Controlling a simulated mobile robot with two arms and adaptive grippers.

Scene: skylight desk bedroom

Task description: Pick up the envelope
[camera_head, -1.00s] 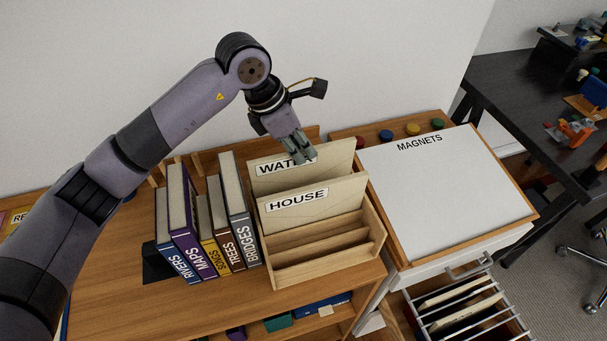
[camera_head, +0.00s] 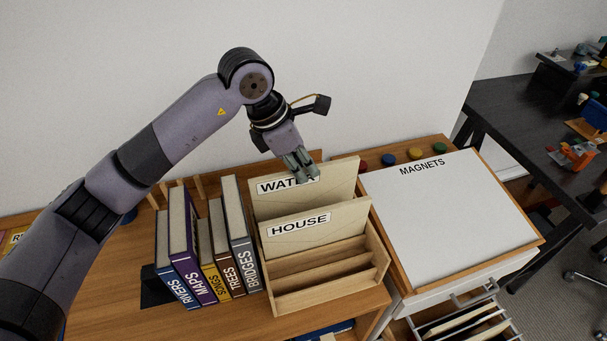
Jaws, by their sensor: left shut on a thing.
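A cream envelope (camera_head: 335,190) stands in the rear slot of a wooden letter sorter (camera_head: 318,291). Its label begins "WAT", and the rest is hidden by gripper fingers. My left gripper (camera_head: 303,175) reaches down from above and is shut on this envelope's top edge, near the label. A second cream envelope (camera_head: 318,238), labelled "HOUSE", stands in the slot in front of it. The lower parts of both envelopes are hidden in the sorter. My right gripper is not in view.
Upright books (camera_head: 203,243) stand close to the sorter's left. A white "MAGNETS" board (camera_head: 445,205) lies to its right, with coloured magnets (camera_head: 415,153) behind. An open drawer with files (camera_head: 467,328) is at lower right. A wall rises behind.

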